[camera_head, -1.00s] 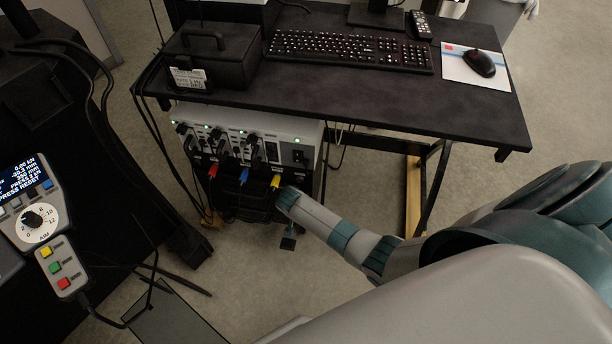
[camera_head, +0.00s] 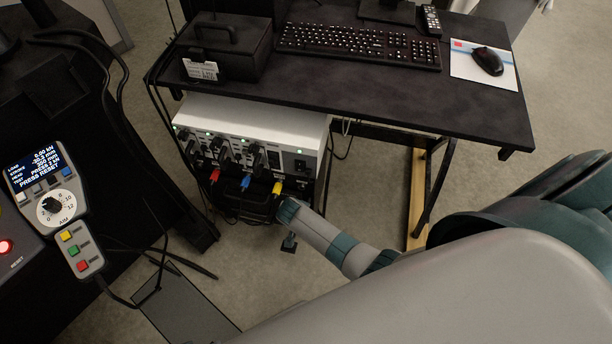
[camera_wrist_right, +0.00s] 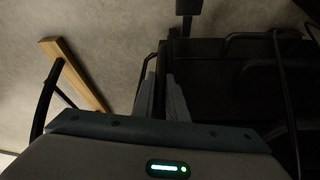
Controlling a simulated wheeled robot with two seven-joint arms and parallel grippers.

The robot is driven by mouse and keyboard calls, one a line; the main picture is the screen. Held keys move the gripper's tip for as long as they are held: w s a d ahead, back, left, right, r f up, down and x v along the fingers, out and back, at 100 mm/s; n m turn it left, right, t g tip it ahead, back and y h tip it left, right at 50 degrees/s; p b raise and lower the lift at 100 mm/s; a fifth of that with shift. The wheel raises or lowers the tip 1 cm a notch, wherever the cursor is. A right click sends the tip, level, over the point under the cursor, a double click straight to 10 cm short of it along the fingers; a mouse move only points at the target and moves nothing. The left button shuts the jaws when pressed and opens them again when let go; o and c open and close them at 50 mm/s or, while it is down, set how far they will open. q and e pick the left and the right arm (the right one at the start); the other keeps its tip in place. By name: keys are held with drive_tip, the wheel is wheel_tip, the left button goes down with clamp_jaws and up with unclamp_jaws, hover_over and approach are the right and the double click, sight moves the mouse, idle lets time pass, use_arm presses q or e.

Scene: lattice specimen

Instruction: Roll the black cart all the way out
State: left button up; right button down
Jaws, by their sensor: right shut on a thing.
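The black cart (camera_head: 262,207) stands under the front left part of the desk and bears a light grey instrument box (camera_head: 255,122) with red, blue and yellow plugs on its front. Part of the box top shows in front of the desk edge. My right gripper (camera_head: 287,210) is at the cart's front right side, mostly hidden by its own wrist. In the right wrist view its fingers (camera_wrist_right: 163,88) are shut at the cart's dark edge (camera_wrist_right: 215,80); the exact part held is too dark to tell. My left gripper is not in view.
The black desk (camera_head: 350,85) carries a keyboard (camera_head: 358,46), a mouse (camera_head: 487,61) and a black case (camera_head: 225,45). A dark machine with a control pendant (camera_head: 55,205) stands left. Cables hang beside the cart. A grey plate (camera_head: 190,312) lies in front. A wooden bar (camera_head: 417,200) is right.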

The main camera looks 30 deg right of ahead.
drive_tip(key=c, duration=2)
unclamp_jaws()
drive_tip(key=shift+s+a+f, duration=0.2)
drive_tip(key=shift+s+a, duration=0.05)
drive_tip(key=shift+s, duration=0.15)
drive_tip(key=shift+c, duration=0.2)
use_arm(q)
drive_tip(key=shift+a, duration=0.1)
use_arm(e)
drive_tip(key=shift+r, duration=0.15)
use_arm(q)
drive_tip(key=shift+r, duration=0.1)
use_arm(e)
drive_tip(key=shift+w, duration=0.15)
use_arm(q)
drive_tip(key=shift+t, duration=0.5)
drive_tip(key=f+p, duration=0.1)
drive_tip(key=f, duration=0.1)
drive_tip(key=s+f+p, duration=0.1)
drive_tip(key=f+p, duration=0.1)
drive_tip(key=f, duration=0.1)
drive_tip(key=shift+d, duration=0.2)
use_arm(e)
drive_tip(key=v, duration=1.7)
drive_tip(key=shift+r, duration=0.2)
